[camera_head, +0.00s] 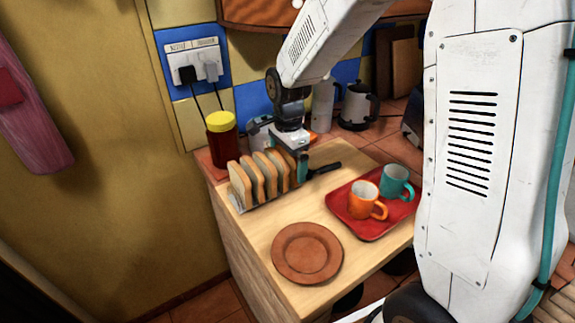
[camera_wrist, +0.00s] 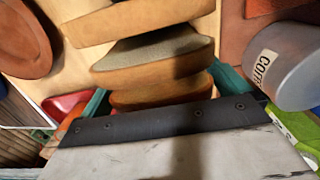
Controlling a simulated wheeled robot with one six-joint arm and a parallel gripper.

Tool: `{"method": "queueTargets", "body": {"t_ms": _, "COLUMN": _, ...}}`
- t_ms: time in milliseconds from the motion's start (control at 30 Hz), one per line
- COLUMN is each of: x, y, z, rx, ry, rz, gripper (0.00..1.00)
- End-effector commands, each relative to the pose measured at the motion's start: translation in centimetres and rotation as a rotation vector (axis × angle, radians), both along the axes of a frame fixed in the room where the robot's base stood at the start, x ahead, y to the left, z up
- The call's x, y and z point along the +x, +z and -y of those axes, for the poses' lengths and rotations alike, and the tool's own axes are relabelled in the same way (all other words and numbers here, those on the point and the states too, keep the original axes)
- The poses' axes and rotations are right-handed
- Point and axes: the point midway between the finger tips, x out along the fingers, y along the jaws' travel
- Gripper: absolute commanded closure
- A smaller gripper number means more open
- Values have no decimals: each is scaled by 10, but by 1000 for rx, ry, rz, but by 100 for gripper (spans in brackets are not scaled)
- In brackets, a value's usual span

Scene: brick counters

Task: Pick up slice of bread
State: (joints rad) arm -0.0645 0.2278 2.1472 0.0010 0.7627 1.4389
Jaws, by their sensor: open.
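Several slices of bread (camera_head: 258,175) stand upright in a row in a rack (camera_head: 238,206) on the wooden counter. My gripper (camera_head: 300,163) is at the right, far end of the row, pointing down. In the wrist view, the teal fingers of my gripper (camera_wrist: 163,88) are spread on either side of the nearest bread slice (camera_wrist: 160,94). Another slice (camera_wrist: 150,62) stands just beyond it, close to the fingertips. Whether the fingers touch the bread cannot be told. The jaws are open, and the arm partly hides the last slice in the head view.
A brown plate (camera_head: 307,253) lies at the front. A red tray (camera_head: 375,232) holds an orange mug (camera_head: 362,200) and a teal mug (camera_head: 394,181). A yellow-lidded jar (camera_head: 222,140) stands behind the bread by the wall. A grey coffee canister (camera_wrist: 285,65) is close beside my gripper.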

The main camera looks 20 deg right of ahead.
Motion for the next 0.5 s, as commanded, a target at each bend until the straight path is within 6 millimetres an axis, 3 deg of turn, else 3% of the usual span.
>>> {"method": "queueTargets", "body": {"t_ms": 233, "x": 0, "y": -3, "z": 0, "rx": 0, "ry": 1, "rz": 2, "gripper": 0}}
{"method": "queueTargets", "body": {"t_ms": 267, "x": 0, "y": -3, "z": 0, "rx": 0, "ry": 1, "rz": 2, "gripper": 3}}
{"method": "queueTargets", "body": {"t_ms": 367, "x": 0, "y": -3, "z": 0, "rx": 0, "ry": 1, "rz": 1, "gripper": 31}}
{"method": "queueTargets", "body": {"t_ms": 500, "x": 0, "y": -3, "z": 0, "rx": 0, "ry": 1, "rz": 1, "gripper": 31}}
